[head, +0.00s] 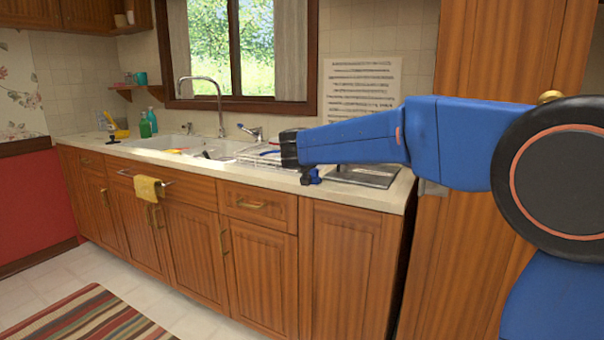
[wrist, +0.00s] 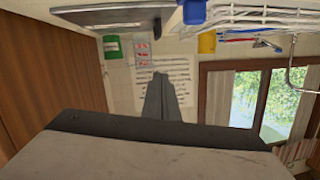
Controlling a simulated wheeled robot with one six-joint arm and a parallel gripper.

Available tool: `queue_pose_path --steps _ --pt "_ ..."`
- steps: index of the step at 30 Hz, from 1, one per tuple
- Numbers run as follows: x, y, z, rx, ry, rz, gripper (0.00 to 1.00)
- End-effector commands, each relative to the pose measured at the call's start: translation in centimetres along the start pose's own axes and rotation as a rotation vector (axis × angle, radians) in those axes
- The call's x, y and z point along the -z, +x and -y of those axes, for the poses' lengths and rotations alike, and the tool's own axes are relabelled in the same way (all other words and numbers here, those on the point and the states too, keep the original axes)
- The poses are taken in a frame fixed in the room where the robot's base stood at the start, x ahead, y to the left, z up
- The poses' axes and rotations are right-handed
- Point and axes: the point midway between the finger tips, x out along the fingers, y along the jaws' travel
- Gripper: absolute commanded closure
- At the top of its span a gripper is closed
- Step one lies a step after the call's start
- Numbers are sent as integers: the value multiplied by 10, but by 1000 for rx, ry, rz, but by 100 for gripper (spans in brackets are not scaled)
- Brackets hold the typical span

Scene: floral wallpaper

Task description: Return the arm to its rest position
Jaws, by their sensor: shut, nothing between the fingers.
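My blue arm reaches left across the right part of the head view, over the counter's right end. Its dark wrist end (head: 290,149) is above the counter near the dish rack, and the fingers are not clear there. In the wrist view, which is upside down, my gripper (wrist: 160,76) shows as two grey fingers close together, with nothing held. They point toward the wall with the printed sheet (wrist: 172,72).
The counter (head: 230,166) holds a sink (head: 170,141), a dish rack (head: 262,155) and a dark drying tray (head: 362,176). A green can (wrist: 112,47), a yellow cup (wrist: 207,43) and a blue item (wrist: 194,12) stand close by. A tall wooden cabinet (head: 500,50) stands right.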

Motion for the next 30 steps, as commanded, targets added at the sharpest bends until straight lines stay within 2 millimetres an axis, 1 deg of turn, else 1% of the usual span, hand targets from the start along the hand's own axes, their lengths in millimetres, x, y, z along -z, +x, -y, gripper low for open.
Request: queue_pose_path --steps 1,3,6,9,11,14,15,17,18,20,21,23,24,26,27,29,30 --pt "13 -5 -6 47 8 -18 100" --pt "26 -14 -12 130 15 -36 100" --pt "39 -32 -19 255 13 -44 100" --pt "41 -54 -29 369 -3 -29 100" --pt "38 -70 -36 431 -17 -8 100" --pt "26 -96 -52 522 -52 44 100" --pt "18 -108 -60 553 -68 70 100" --pt "4 -125 -73 593 -95 116 100" --pt "-6 -137 -82 616 -114 151 100" --pt "-24 -154 -99 641 -145 206 100" --pt "-37 -166 -111 654 -166 247 100" --pt "-58 -183 -132 664 -199 311 100" --pt "-72 -194 -147 665 -221 356 100" --pt "-96 -212 -170 658 -253 427 100" --pt "-110 -222 -187 648 -275 473 100" --pt "-132 -238 -212 626 -304 541 100" --pt "-146 -248 -230 607 -322 586 100"
